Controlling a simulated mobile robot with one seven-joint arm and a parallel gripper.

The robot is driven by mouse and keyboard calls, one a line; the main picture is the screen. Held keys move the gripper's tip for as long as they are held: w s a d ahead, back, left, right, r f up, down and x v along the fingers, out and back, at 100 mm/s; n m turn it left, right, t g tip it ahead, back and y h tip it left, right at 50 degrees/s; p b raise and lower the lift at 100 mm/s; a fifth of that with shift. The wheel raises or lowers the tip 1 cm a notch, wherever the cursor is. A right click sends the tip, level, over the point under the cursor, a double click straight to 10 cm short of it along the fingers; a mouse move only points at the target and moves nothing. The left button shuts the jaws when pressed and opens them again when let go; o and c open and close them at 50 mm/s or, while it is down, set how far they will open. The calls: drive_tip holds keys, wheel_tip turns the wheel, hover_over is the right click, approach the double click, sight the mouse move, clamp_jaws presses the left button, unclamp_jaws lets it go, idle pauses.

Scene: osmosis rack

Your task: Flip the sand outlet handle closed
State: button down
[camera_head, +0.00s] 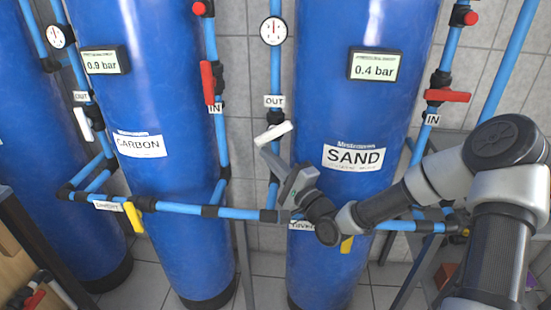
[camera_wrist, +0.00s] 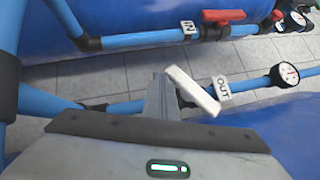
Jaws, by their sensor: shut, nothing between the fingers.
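The sand outlet handle (camera_head: 274,133) is a white lever on the vertical blue pipe just left of the SAND tank (camera_head: 336,110), below the OUT label (camera_head: 274,101). It lies slanted across the pipe, its right end higher. My gripper (camera_head: 267,154) is just below the handle's left part, coming from the lower right. In the wrist view the white handle (camera_wrist: 194,91) runs diagonally just right of my gripper's fingertips (camera_wrist: 161,80). The fingers are shut and empty, close beside the handle; I cannot tell whether they touch it. The valve body is partly hidden behind the fingers.
A red inlet handle (camera_head: 447,96) is right of the SAND tank. Another red handle (camera_head: 207,83) and a white handle (camera_head: 83,124) flank the CARBON tank (camera_head: 137,185). A gauge (camera_head: 273,31) sits above the OUT label. A horizontal pipe (camera_head: 180,208) runs below, with a yellow handle (camera_head: 134,217).

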drive_tip(key=shift+w+a+r+m+t, duration=0.15)
drive_tip(key=shift+a+r+m, duration=0.15)
drive_tip(key=shift+a, duration=0.45)
drive_tip(key=shift+s+a+r+m+t, duration=0.15)
drive_tip(key=shift+a+r+m, duration=0.1)
drive_tip(key=shift+a, duration=0.5)
drive_tip(key=shift+w, duration=0.1)
idle(0.6)
drive_tip(key=p+v, duration=0.1)
drive_tip(key=v, duration=1.6)
drive_tip(key=shift+s, duration=0.2)
drive_tip(key=shift+f, duration=0.15)
